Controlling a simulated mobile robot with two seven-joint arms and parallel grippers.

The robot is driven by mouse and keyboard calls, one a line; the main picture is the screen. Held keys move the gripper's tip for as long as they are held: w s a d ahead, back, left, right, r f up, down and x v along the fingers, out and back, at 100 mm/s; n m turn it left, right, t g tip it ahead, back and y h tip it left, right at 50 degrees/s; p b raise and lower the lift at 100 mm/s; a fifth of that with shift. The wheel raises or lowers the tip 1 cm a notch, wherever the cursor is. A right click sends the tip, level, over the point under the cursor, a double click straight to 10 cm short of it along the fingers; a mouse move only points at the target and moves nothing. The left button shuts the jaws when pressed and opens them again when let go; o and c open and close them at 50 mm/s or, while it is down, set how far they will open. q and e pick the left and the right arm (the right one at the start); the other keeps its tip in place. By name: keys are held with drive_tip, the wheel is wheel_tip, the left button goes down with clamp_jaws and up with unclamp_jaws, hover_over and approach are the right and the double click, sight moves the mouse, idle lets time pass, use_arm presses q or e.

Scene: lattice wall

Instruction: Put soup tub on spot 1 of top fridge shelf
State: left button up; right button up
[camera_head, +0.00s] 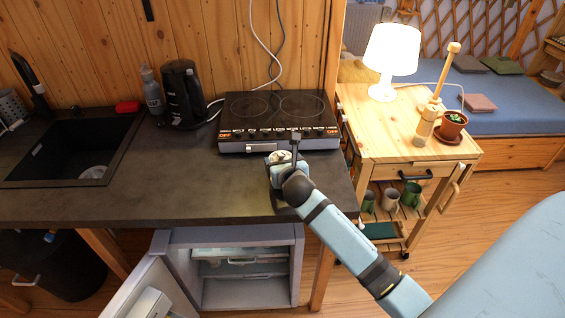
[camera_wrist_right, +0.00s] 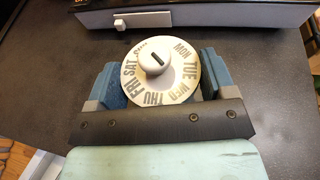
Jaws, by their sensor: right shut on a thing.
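The soup tub, seen from above as a round pale lid with weekday letters and a white knob (camera_wrist_right: 158,78), is between the two blue fingers of my right gripper (camera_wrist_right: 158,88). That gripper is shut on it over the dark countertop. In the head view the right gripper (camera_head: 284,160) is just in front of the cooktop, and the tub (camera_head: 281,156) is mostly hidden by it. The fridge (camera_head: 232,236) stands under the counter with its door (camera_head: 145,287) open to the left. Its shelves (camera_head: 243,262) show inside, partly cut off by the counter. My left gripper is not in view.
The cooktop (camera_head: 279,147) lies right behind the gripper. A black kettle (camera_head: 183,95) and a sink (camera_head: 75,150) are to the left. The counter between sink and gripper is clear.

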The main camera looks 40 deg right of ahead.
drive_tip(key=o, duration=0.7)
drive_tip(key=shift+f, duration=0.1)
drive_tip(key=o, duration=0.4)
drive_tip(key=shift+o, duration=0.2)
